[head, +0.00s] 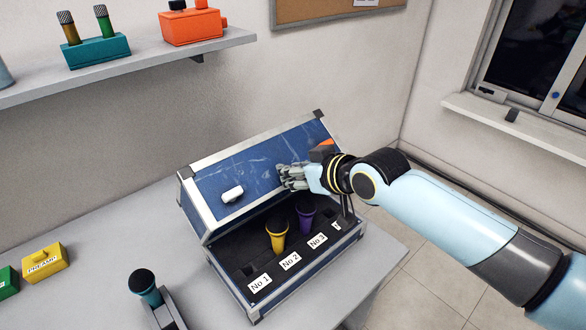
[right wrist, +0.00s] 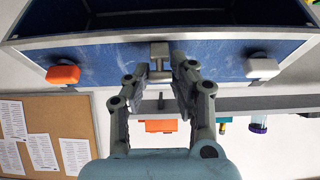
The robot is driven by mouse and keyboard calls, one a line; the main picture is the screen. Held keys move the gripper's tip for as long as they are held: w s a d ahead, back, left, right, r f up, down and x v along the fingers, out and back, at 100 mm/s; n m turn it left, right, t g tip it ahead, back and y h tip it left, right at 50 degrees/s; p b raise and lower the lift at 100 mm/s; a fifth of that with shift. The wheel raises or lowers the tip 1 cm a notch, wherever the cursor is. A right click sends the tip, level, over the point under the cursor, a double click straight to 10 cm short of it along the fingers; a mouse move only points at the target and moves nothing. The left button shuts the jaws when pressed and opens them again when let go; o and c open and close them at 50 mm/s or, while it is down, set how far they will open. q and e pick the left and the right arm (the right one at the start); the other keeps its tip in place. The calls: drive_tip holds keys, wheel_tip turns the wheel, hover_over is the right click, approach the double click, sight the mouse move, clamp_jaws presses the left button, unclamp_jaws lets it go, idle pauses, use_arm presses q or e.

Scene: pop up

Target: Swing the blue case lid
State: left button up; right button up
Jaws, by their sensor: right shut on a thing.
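The blue case (head: 238,298) stands on the table, and its blue lid (head: 225,175) is raised and tilted over the back of the base. The lid face carries a white latch (head: 232,194) and an orange latch (head: 322,150), which also show in the right wrist view as white (right wrist: 262,68) and orange (right wrist: 62,74). My right gripper (head: 288,178) is at the lid between these latches. In the right wrist view its fingers (right wrist: 158,84) are closed around a small metal catch (right wrist: 160,58) on the lid. My left gripper is out of view.
A yellow microphone (head: 276,236) and a purple microphone (head: 305,218) stand in the case's numbered slots. A teal microphone (head: 145,285) stands in a holder at the front. A yellow block (head: 43,262) sits left. A shelf (head: 140,68) hangs above the table.

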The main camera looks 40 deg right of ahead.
drive_tip(key=s+f, duration=0.4)
drive_tip(key=s, duration=0.2)
drive_tip(key=shift+d+f+b, duration=0.25)
drive_tip(key=shift+f+b, duration=0.15)
drive_tip(key=shift+b, duration=0.05)
drive_tip(key=shift+s+d+f+b, duration=0.1)
drive_tip(key=shift+s+f+b, duration=0.65)
drive_tip(key=shift+f, duration=0.3)
drive_tip(key=shift+s+f+b, duration=0.6)
drive_tip(key=shift+s+f, duration=0.2)
drive_tip(key=shift+f, duration=0.25)
drive_tip(key=shift+s+d+f+b, duration=0.1)
drive_tip(key=shift+s+f+b, duration=0.65)
drive_tip(key=shift+f, duration=0.3)
drive_tip(key=f+b, duration=0.2)
drive_tip(key=s+f+b, duration=0.1)
drive_tip(key=f+b, duration=0.1)
drive_tip(key=f, duration=0.1)
drive_tip(key=s+f+b, duration=0.1)
drive_tip(key=f+b, duration=0.1)
drive_tip(key=shift+s+f, duration=0.15)
drive_tip(key=shift+s, duration=0.05)
